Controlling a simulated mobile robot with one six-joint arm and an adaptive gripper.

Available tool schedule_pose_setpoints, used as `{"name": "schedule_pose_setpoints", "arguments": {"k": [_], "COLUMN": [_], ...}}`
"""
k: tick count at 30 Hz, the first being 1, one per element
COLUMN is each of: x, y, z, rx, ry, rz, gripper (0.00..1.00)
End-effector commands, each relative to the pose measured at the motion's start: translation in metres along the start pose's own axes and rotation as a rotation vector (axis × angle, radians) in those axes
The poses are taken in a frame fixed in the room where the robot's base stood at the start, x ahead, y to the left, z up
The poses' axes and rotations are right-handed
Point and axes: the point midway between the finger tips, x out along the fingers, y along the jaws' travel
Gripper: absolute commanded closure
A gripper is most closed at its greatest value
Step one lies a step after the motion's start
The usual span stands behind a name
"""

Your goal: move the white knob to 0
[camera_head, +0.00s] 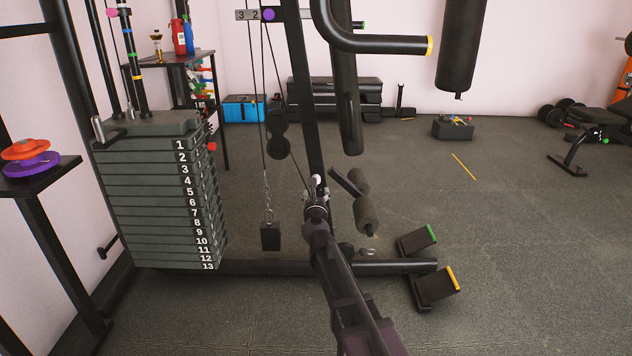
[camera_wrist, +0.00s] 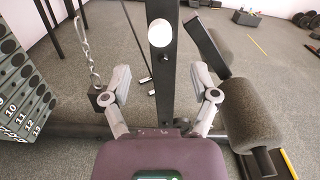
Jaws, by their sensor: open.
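The white knob (camera_wrist: 159,33) sits on the front of the dark upright post in the wrist view, above and between my fingers. A small white spot, likely the same knob (camera_head: 316,180), shows on the post in the head view, just beyond my gripper (camera_head: 316,207). In the wrist view my gripper (camera_wrist: 160,88) is open, its two grey fingers spread on either side of the post, with nothing held. The knob appears apart from both fingers. I see no 0 mark in either view.
A numbered weight stack (camera_head: 150,205) stands at left. A plate marked 3 and 2 (camera_head: 243,15) with a purple knob (camera_head: 269,14) is high on the machine. Foam rollers (camera_head: 366,214) are right of the post; a chain weight (camera_head: 270,236) hangs left.

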Motion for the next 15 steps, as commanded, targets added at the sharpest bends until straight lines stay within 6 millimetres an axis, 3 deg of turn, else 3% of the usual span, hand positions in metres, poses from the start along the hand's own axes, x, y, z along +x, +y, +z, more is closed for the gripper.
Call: {"name": "schedule_pose_setpoints", "arguments": {"k": [6, 15], "x": [0.038, 0.073], "y": [0.000, 0.001], "z": [0.000, 0.000], "rx": [0.000, 0.000], "ry": [0.000, 0.000], "rz": [-0.001, 0.000], "gripper": [0.23, 0.23]}}
